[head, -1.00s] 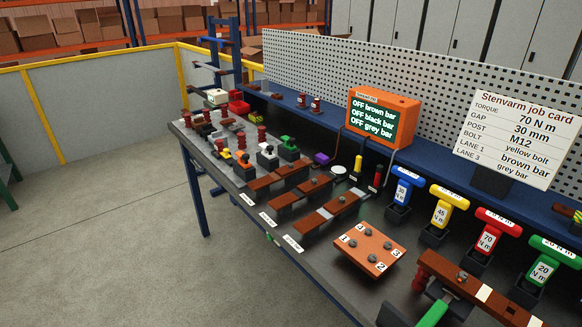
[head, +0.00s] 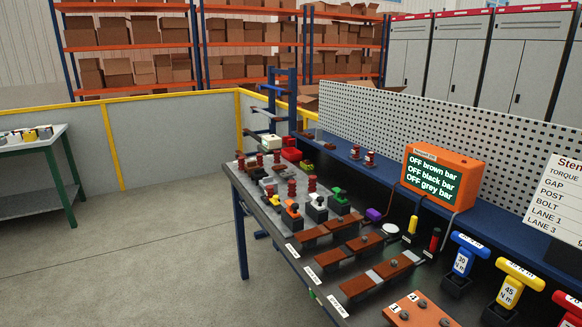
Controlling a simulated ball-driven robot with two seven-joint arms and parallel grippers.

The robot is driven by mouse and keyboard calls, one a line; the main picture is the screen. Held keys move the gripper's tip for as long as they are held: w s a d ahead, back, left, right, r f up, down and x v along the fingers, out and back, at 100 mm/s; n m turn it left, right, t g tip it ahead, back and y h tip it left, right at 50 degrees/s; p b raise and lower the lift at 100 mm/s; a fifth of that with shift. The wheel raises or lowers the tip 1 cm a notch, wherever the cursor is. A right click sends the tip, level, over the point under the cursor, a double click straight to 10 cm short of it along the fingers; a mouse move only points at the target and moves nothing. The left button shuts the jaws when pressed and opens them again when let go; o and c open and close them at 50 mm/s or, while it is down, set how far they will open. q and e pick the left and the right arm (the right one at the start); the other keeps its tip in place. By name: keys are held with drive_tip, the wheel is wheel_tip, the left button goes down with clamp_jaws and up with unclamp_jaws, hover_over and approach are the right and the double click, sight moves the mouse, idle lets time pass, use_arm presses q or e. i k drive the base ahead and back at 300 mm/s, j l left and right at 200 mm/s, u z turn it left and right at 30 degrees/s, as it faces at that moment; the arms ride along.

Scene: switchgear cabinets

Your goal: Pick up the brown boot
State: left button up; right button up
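I cannot pick out a brown boot for certain. Small parts stand close together on a grey plate (head: 264,216) at the far left end of the workbench. Among them are several dark red-brown ribbed posts (head: 311,186) and small blocks with orange (head: 292,209), white (head: 317,202) and green (head: 339,196) tops. They are too small to tell in detail, and some hide others. Neither of my grippers is in view.
Brown bars (head: 325,231) lie along the bench's near side. An orange display (head: 437,178) stands behind them, with coloured torque tools (head: 464,257) to the right. A perforated panel (head: 400,118) backs the bench. A side table (head: 30,140) stands left; the floor between is clear.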

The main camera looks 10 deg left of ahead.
sight(250, 167)
drive_tip(key=i+j+z, duration=0.7)
drive_tip(key=j+z, duration=0.15)
drive_tip(key=j, duration=0.1)
